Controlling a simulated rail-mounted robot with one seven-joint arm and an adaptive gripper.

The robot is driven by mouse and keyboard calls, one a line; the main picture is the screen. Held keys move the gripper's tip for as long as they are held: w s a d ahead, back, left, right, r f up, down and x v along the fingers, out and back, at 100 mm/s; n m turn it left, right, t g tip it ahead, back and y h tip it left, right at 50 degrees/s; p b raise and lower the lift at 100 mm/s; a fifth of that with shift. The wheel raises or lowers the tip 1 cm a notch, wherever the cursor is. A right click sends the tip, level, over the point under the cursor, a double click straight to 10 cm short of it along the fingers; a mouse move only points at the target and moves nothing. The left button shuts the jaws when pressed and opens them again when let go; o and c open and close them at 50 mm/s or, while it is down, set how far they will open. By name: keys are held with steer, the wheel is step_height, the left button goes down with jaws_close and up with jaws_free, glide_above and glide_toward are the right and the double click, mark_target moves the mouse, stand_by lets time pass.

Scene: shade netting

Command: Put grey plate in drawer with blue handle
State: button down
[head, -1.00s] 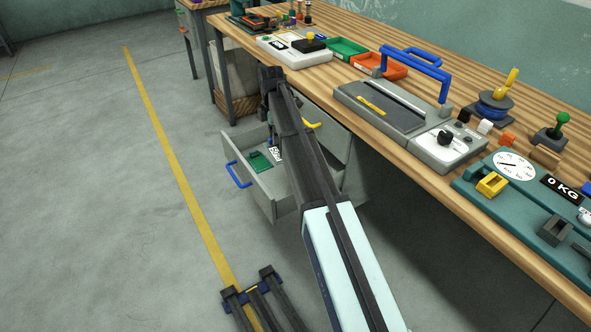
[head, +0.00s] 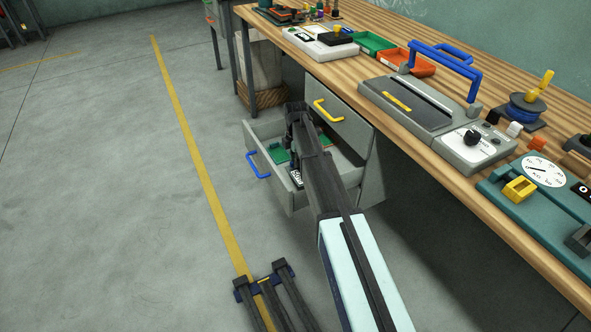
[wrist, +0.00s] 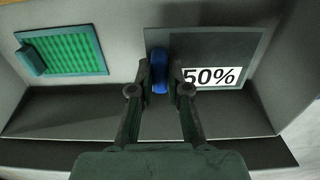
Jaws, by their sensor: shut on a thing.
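The grey plate (wrist: 235,52) is a dark square with a white "50%" label and a blue grip (wrist: 159,70) at its left edge. My gripper (wrist: 160,90) is shut on this blue grip. The plate is inside the open drawer (head: 276,196) with the blue handle (head: 257,166); I cannot tell whether it touches the floor. In the head view my arm hides the fingers and most of the plate; its white label (head: 296,179) shows left of the arm.
A green mesh plate with a teal frame (wrist: 66,52) lies in the drawer to the left of the grey plate. A closed drawer with a yellow handle (head: 332,110) is beside and above. The wooden workbench (head: 345,82) overhangs on the right. The floor to the left is clear.

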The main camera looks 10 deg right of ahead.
steer(key=shift+f, duration=2.25)
steer(key=c, duration=1.1)
jaws_free()
steer(key=shift+f, duration=0.1)
steer(key=shift+c, duration=0.2)
step_height(320, 180, up, 12)
steer(key=shift+r, duration=0.15)
